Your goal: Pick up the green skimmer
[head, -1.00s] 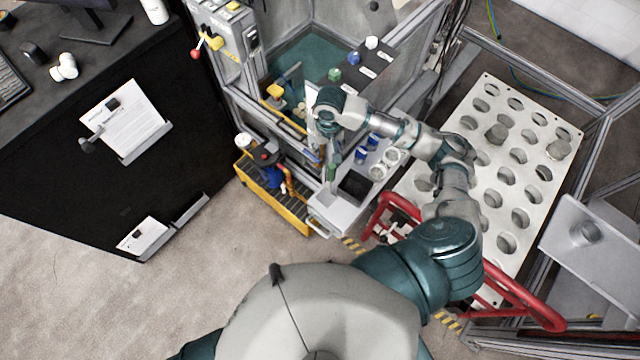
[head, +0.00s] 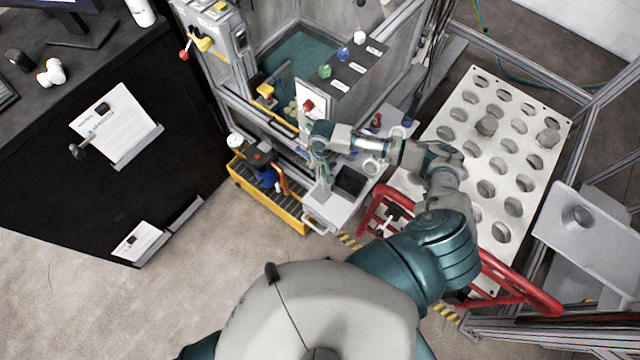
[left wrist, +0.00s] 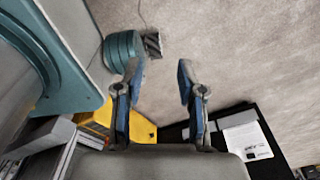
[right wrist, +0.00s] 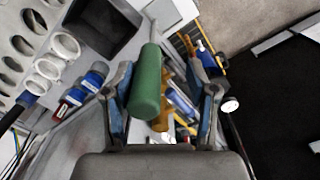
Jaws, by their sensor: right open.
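The green skimmer's thick green handle (right wrist: 147,85) shows in the right wrist view, lying lengthwise between the fingers of my right gripper (right wrist: 165,68). The fingers are open, one on each side, with a visible gap to the right finger. In the head view my right gripper (head: 320,165) points down over the grey side shelf, and its wrist mostly hides the skimmer. The skimmer's far end is not clear. My left gripper (left wrist: 158,72) is open and empty above the floor in the left wrist view, and it is out of the head view.
Blue-capped bottles (right wrist: 95,77), white rings (right wrist: 65,45) and a black tray (right wrist: 103,25) sit beside the right gripper. A yellow bin (head: 270,200) stands below left. A red rail (head: 510,285) and a perforated white plate (head: 500,150) lie to the right. The carpet is clear.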

